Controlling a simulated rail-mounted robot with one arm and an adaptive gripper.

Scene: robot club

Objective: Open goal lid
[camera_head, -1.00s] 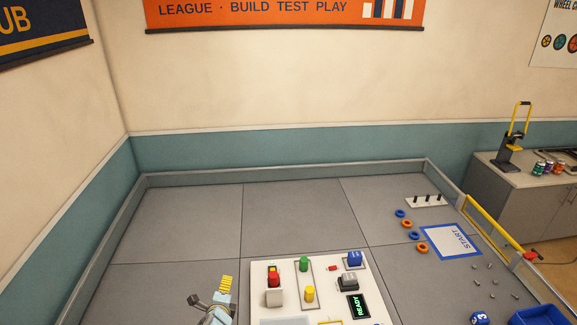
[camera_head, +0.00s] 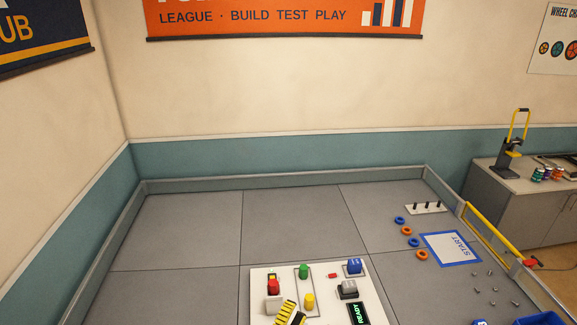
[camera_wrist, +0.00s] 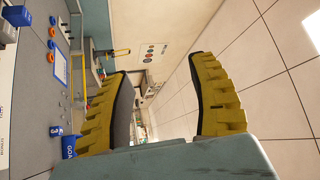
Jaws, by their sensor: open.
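A blue box (camera_wrist: 70,147) with white lettering that seems to read GOAL shows in the wrist view, at the lower left beside my gripper's left finger. A blue box edge (camera_head: 540,318) also shows at the bottom right of the head view, mostly cut off. I cannot tell how its lid stands. My gripper (camera_wrist: 165,102) is open, with its two yellow ribbed fingers wide apart and nothing between them. In the head view, a yellow and black finger (camera_head: 288,314) shows at the bottom, in front of the white control panel's lower part.
The white control panel (camera_head: 326,284) carries coloured buttons, knobs and a READY display (camera_head: 359,314). To its right are the START mat (camera_head: 451,249), blue and orange rings, a peg board (camera_head: 426,208) and loose screws. A yellow bar (camera_head: 495,234) runs along the right edge. The grey floor behind is clear.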

